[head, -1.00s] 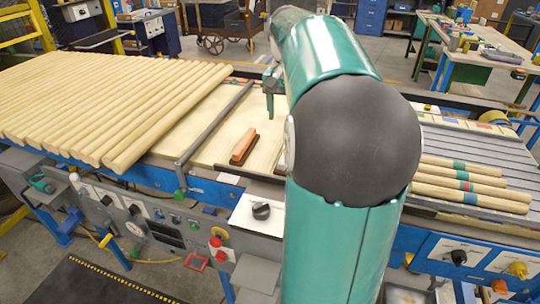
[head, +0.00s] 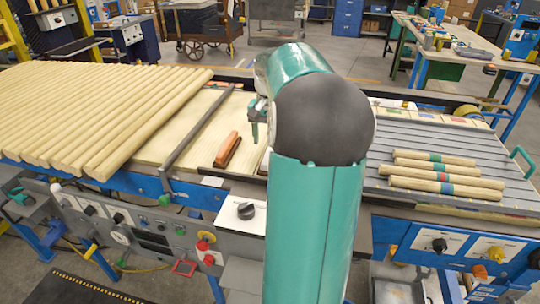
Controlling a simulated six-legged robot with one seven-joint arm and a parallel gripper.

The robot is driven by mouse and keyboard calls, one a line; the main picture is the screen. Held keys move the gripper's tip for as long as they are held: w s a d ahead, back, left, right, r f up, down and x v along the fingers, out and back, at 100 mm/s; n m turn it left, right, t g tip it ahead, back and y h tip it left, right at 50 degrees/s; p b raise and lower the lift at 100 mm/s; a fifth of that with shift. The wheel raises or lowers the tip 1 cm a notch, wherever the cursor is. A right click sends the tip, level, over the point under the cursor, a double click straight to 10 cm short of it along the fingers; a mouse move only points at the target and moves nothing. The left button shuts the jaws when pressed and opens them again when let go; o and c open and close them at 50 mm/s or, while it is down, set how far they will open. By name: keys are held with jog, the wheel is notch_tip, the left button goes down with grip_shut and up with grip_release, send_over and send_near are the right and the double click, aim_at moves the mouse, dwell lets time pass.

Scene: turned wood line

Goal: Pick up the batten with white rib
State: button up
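A short orange-brown batten (head: 227,150) lies on the pale board left of my arm. No white rib can be made out on it.
Long round rods (head: 95,110) cover the left of the line. A grey crossbar (head: 197,140) stands between them and the batten. Several short rods with coloured bands (head: 445,187) lie on the grey slatted bed (head: 400,135) at right. A control panel (head: 150,240) runs along the front.

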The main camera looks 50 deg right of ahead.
jog(key=shift+w+a+f, duration=0.15)
jog(key=shift+f, duration=0.15)
notch_tip(320, 180, down, 5)
jog(key=shift+r, duration=0.1)
jog(key=c, duration=1.1)
jog(key=shift+r, duration=0.1)
